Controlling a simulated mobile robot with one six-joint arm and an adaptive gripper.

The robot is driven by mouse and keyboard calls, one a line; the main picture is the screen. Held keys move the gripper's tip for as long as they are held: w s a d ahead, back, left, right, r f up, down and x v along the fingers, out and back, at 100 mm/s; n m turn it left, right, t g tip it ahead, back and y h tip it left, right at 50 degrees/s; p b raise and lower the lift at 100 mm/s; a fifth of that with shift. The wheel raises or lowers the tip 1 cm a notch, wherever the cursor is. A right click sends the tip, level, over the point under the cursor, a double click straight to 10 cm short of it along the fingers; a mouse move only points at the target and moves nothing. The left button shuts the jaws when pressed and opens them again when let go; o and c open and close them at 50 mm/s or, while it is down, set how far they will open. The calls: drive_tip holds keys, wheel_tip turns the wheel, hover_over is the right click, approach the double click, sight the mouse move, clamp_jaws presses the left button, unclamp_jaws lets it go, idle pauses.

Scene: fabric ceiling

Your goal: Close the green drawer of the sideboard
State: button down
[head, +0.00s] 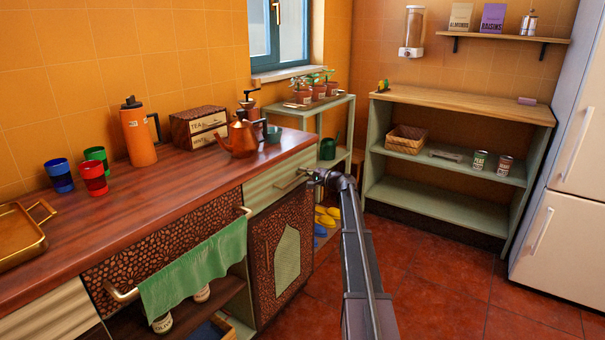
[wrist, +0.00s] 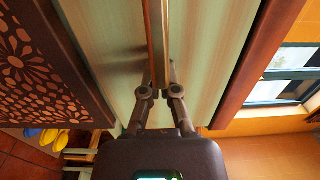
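The green drawer (head: 268,188) is the pale green ribbed front under the right end of the sideboard's (head: 150,205) dark red-brown top. It has a horizontal brass bar handle (head: 289,182). I cannot tell how far out the drawer stands. My gripper (head: 314,177) is at the handle's far end, in front of the drawer. In the wrist view the handle (wrist: 156,35) runs down the picture across the pale green front (wrist: 205,60). My gripper's two fingers (wrist: 160,80) are drawn close together, one on each side of it. The fingertips are partly hidden by the bar.
A patterned door (head: 281,258) is below the drawer. A green towel (head: 195,272) hangs on a rail to the left. A copper kettle (head: 240,138) stands on the top above the drawer. Red floor (head: 430,285) is open to the right.

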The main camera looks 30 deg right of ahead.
drive_tip(key=v, duration=1.2)
drive_tip(key=shift+s+a, duration=0.15)
drive_tip(key=shift+a, duration=0.05)
drive_tip(key=s+a+f+n+g, duration=0.2)
drive_tip(key=s+a+f+g, duration=0.15)
drive_tip(key=a, duration=0.65)
drive_tip(key=s+a+f+n+g, duration=0.3)
drive_tip(key=a+f, duration=0.1)
drive_tip(key=a, duration=0.5)
drive_tip(key=s+a+f+n+g, duration=0.2)
drive_tip(key=s+a+f+g, duration=0.15)
drive_tip(key=a, duration=0.65)
drive_tip(key=s+a+f+n+g+h, duration=0.2)
drive_tip(key=s+a+f+h, duration=0.15)
drive_tip(key=s, duration=0.35)
drive_tip(key=s+a+f+n+g+h, duration=0.2)
drive_tip(key=s+a, duration=0.2)
drive_tip(key=s, duration=0.4)
drive_tip(key=s+a+f+n+g+h, duration=0.1)
drive_tip(key=s+a+f+g+h, duration=0.2)
drive_tip(key=s, duration=0.4)
wheel_tip(320, 180, up, 36)
drive_tip(key=a+t+p, duration=0.1)
drive_tip(key=p, duration=3.4)
drive_tip(key=shift+f, duration=0.15)
drive_tip(key=shift+a, duration=0.15)
